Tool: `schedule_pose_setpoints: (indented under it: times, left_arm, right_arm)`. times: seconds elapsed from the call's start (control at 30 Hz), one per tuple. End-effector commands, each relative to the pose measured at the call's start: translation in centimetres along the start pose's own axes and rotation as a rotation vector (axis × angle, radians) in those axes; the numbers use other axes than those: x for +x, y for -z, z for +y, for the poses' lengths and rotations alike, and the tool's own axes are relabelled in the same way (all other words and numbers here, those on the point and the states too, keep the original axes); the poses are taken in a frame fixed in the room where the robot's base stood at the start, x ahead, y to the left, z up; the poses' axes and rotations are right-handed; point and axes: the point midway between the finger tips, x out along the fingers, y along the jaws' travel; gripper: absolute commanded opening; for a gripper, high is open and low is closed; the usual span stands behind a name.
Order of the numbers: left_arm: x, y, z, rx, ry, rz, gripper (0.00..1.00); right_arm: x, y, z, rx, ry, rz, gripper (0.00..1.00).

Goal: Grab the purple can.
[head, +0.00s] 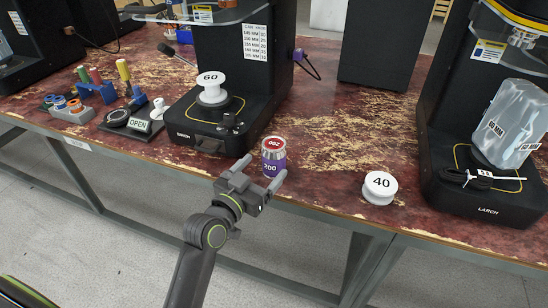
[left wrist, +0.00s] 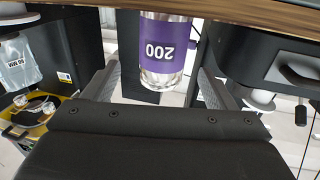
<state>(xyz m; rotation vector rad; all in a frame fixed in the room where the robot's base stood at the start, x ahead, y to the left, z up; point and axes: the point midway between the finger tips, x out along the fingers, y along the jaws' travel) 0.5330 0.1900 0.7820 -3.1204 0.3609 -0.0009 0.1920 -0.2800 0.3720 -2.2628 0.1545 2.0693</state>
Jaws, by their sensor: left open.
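The purple can (head: 273,163) stands upright near the front edge of the worn red table. It has a red top, and its purple band reads 200. My left gripper (head: 262,170) is open at the can's near side, its fingers spread to either side of it. In the left wrist view the can (left wrist: 166,45) shows upside down between the two open fingers (left wrist: 158,72), with a gap on each side. No grip on the can shows. My right gripper is not in view.
A white spool marked 40 (head: 380,186) stands to the right on the table. A black seamer machine (head: 214,118) with a spool marked 60 is behind left. Another machine (head: 480,195) holds a clear bag at right. Bare table lies between the can and spool 40.

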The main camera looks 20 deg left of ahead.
Motion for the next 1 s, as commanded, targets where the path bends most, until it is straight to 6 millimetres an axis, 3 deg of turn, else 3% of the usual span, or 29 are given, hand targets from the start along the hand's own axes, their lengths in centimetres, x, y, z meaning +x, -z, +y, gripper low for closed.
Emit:
schedule_pose_setpoints:
  times: [0.1,0.37,0.7,1.0]
  left_arm:
    - [1.9,0.1,0.0,0.0,-0.001,0.001,0.79]
    - [3.6,0.0,0.0,0.0,-0.001,0.0,0.79]
    - [7.9,0.1,-0.3,-0.001,-0.001,-0.001,0.79]
    - [8.2,0.1,-0.3,0.0,0.0,-0.001,0.78]
  right_arm:
    - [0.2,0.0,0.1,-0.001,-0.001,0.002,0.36]
    - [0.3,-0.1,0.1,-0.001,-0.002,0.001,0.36]
    - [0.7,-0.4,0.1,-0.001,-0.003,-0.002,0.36]
    - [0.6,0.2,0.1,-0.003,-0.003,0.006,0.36]
